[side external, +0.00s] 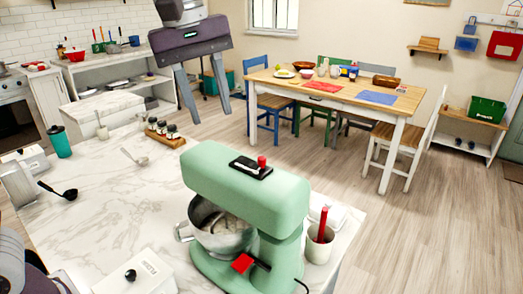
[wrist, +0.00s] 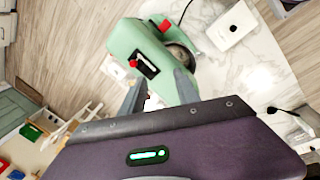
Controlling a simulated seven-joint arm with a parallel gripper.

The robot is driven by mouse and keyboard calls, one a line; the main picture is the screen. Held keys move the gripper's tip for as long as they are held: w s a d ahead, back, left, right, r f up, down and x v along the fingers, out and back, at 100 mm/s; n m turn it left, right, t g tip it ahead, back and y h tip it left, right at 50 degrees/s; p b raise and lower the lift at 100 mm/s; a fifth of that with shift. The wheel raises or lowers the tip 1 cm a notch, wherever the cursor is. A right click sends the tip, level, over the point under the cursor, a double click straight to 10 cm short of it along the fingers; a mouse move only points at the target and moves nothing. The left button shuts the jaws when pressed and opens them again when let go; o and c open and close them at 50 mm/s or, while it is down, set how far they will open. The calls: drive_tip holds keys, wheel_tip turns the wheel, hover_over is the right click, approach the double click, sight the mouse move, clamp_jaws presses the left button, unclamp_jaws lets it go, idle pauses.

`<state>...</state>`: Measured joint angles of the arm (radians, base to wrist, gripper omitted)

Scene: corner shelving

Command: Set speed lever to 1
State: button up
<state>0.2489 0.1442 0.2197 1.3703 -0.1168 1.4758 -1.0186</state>
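A mint-green stand mixer (side external: 250,205) stands on the marble counter, and shows in the wrist view (wrist: 120,42). On its head is a black panel (side external: 246,170) with an upright red knob (side external: 262,162); in the wrist view the knob (wrist: 133,63) sits beside the panel's upper-left part. A second red handle (side external: 243,263) is low on the side, also in the wrist view (wrist: 165,26). Which is the speed lever, and any numbers, I cannot read. The metal bowl (side external: 215,230) is under the head. My gripper (side external: 209,108) is open and empty, above and apart from the mixer.
A utensil cup (side external: 318,244) with a red handle stands close right of the mixer. The counter behind the mixer is partly clear.

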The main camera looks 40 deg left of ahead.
sight(262, 158)
drive_tip(key=w+d+f+n, duration=0.1)
drive_tip(key=w, duration=0.1)
drive_tip(key=w+d+f+n+g, duration=0.1)
drive_tip(key=w+d, duration=0.1)
drive_tip(key=w+d+f+n+y, duration=0.1)
drive_tip(key=w+d+n, duration=0.1)
drive_tip(key=w, duration=0.1)
drive_tip(key=shift+f+g, duration=0.15)
drive_tip(key=shift+g, duration=0.15)
drive_tip(key=shift+d+f, duration=0.2)
drive_tip(key=shift+f, duration=0.05)
wheel_tip(262, 158, down, 7)
drive_tip(key=shift+w+r, duration=0.1)
drive_tip(key=shift+r, duration=0.05)
clamp_jaws()
idle(0.5)
